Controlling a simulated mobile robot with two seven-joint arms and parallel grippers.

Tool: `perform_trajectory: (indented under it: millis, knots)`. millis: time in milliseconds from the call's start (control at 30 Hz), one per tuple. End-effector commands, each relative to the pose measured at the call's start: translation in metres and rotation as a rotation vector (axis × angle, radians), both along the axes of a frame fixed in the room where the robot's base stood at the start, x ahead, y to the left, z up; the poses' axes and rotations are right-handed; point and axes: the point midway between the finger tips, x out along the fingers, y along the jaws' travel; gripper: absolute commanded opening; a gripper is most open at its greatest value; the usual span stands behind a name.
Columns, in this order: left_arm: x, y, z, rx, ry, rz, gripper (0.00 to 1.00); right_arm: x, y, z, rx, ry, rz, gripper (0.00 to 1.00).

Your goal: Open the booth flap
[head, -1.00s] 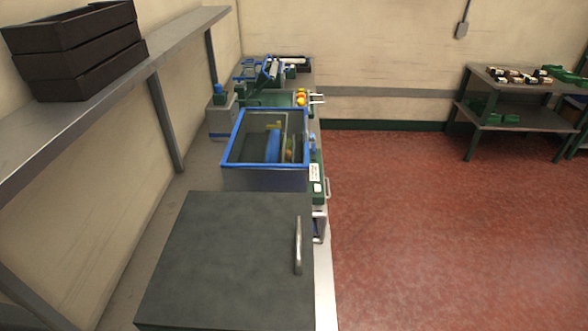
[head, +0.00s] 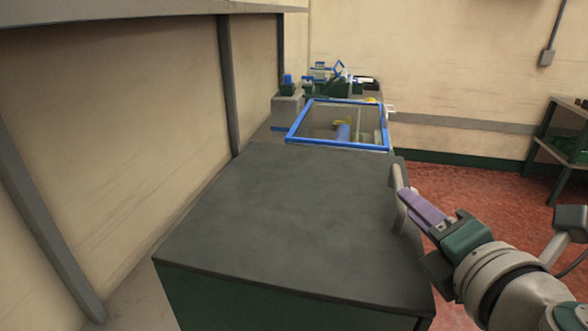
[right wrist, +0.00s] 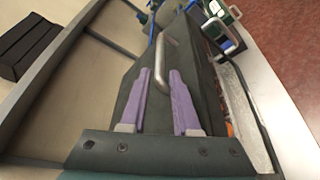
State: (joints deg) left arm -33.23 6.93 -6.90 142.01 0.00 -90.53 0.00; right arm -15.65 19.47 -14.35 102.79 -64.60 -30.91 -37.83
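My right gripper (head: 406,197) has purple fingers and reaches in from the right, close to the handle. In the right wrist view the two fingers (right wrist: 159,75) are apart with a gap between them. The handle (right wrist: 168,55) lies just beyond and between the fingertips there; I cannot tell whether they touch it. The flap (right wrist: 125,105) lies flat and closed. My left gripper is not in view.
Behind the booth stands a blue-rimmed bin (head: 300,122), with machinery (head: 335,82) further back. A shelf post (head: 228,85) and the wall are on the left. Red floor (head: 465,185) is open to the right, with a table (head: 565,140) at the far right.

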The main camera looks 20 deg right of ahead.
Motion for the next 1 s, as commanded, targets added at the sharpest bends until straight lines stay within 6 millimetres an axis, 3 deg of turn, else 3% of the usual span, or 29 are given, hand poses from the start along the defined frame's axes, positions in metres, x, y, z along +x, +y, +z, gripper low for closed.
perform_trajectory:
  millis: [300, 500, 900, 1000]
  knots:
    - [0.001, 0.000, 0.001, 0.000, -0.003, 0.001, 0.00, 0.054, -0.013, -0.010, 0.005, -0.002, -0.004, 0.30]
    - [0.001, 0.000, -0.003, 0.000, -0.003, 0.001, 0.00, 0.076, -0.018, -0.016, 0.006, -0.002, -0.004, 0.30]
    - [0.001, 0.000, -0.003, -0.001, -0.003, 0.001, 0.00, 0.083, -0.020, -0.017, 0.008, -0.001, -0.004, 0.30]
    - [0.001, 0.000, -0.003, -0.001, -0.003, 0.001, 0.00, 0.083, -0.020, -0.017, 0.008, -0.001, -0.004, 0.18]
